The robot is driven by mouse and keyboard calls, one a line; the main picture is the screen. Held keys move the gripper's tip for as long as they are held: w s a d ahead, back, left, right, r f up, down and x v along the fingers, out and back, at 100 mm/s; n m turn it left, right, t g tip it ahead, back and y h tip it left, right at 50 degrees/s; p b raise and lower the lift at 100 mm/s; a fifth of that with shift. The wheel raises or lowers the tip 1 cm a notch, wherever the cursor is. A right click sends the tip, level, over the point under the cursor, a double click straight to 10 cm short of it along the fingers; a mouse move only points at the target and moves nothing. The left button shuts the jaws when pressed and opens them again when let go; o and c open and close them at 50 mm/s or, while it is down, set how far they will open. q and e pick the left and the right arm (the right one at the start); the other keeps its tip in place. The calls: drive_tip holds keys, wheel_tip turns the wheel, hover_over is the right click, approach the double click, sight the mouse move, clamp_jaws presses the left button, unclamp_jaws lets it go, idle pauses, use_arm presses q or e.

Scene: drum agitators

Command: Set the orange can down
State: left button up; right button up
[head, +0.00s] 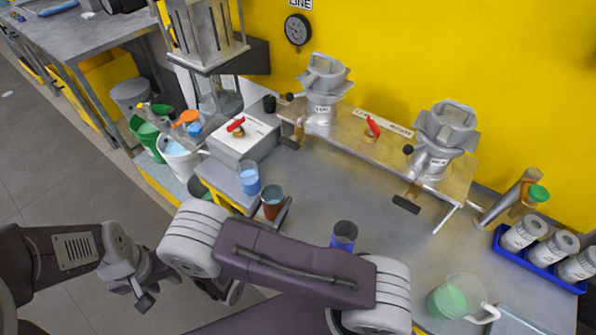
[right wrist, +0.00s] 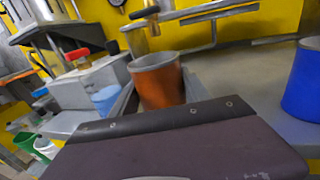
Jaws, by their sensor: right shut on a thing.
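The orange can (head: 272,204) is upright and open-topped near the left front of the grey bench (head: 310,190). It also shows in the right wrist view (right wrist: 160,85), with grey fingers along both its sides. My right gripper (head: 275,212) is shut on it; my purple arm link hides most of this gripper in the head view. I cannot tell whether the can's base touches the bench. My left gripper (head: 143,296) is at the lower left, over the floor and away from the can; its fingers are too unclear to judge.
A translucent blue cup (head: 249,179) stands just behind the orange can, beside a grey box with a red handle (head: 237,125). A blue can (head: 344,235) stands to the right. Two metal drum machines (head: 322,95) are behind. The bench's middle is clear.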

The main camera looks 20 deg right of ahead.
sight(279, 197)
drive_tip(key=x, duration=1.7)
drive_tip(key=shift+d+f, duration=0.1)
drive_tip(key=shift+d, duration=0.2)
drive_tip(key=shift+a+f, duration=0.15)
drive_tip(key=shift+f, duration=0.6)
drive_tip(key=shift+f, duration=0.2)
drive_tip(key=o, duration=1.4)
drive_tip(key=shift+r, duration=0.1)
drive_tip(key=shift+s+a+r, duration=0.1)
drive_tip(key=shift+r, duration=0.05)
drive_tip(key=v, duration=1.1)
drive_tip(key=shift+s+a, duration=0.25)
drive_tip(key=shift+s, duration=0.05)
